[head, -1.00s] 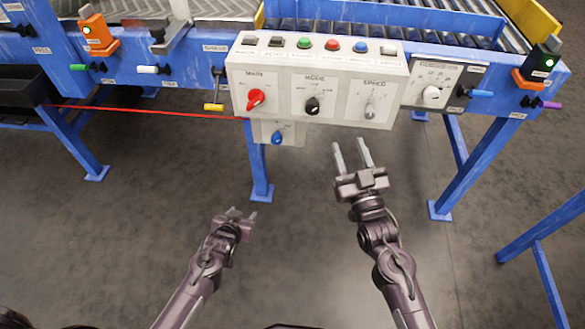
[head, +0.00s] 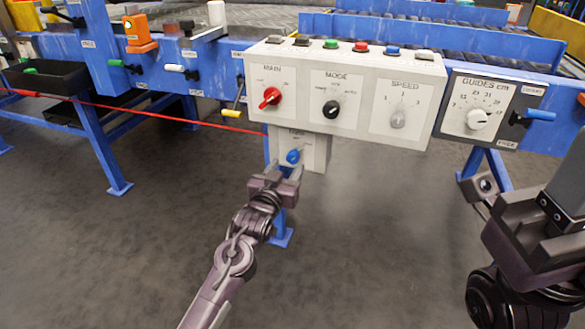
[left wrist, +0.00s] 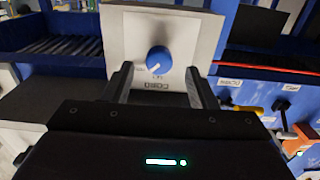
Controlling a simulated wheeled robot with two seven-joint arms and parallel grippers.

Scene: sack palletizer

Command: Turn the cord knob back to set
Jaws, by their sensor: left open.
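The cord knob is a blue dial (head: 293,156) on a small light-grey box (head: 318,155) hung under the main control panel. It also shows in the left wrist view (left wrist: 159,60), with a white mark near its edge and a CORD label below it. The knob's setting is too small to read surely. My left gripper (head: 284,172) is open and empty, just below and in front of the knob. In the left wrist view its fingers point towards the box, one on each side of the knob, apart from it. My right gripper (head: 540,225) is large at the right edge, its fingertips not clear.
The control panel (head: 345,68) above carries a red MAIN knob (head: 270,97), a black MODE knob (head: 331,109) and a grey SPEED knob (head: 398,118). A GUIDES dial (head: 477,119) is to the right. A red cord (head: 160,115) runs left from the box. Floor below is clear.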

